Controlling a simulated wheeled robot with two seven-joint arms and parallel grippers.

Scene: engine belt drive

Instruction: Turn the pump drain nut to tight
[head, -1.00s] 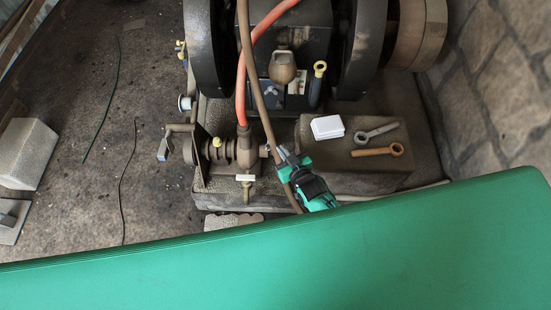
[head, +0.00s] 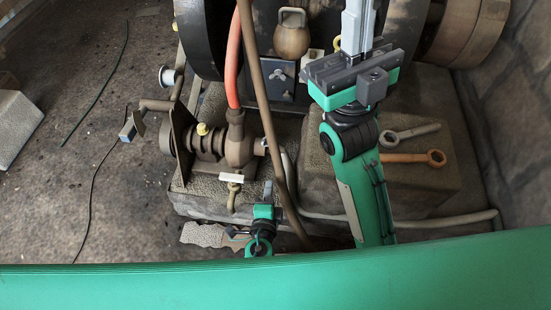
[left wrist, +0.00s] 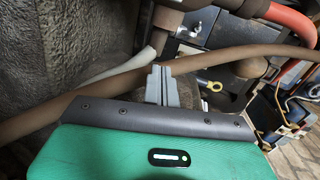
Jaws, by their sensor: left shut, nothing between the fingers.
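The pump (head: 212,143) is a brown cast body on the left of the engine's base. A white tag (head: 231,178) and a small brass-coloured fitting (head: 232,197) are at its lower front; this looks like the drain, and its nut setting cannot be read. My left gripper (head: 268,190) is low in front of the pump, to the right of the fitting and apart from it. Its fingers (left wrist: 161,85) are shut and empty, with the brown hose (left wrist: 220,62) just beyond the tips. My right gripper (head: 357,25) is raised in front of the engine; its finger gap is unclear.
The brown hose (head: 270,125) and red hose (head: 233,60) run up past the pump. A grey spanner (head: 408,134) and a rusty one (head: 412,157) lie on the stone block right. A bent lever (head: 140,112) is left of the pump. Floor at left is mostly clear.

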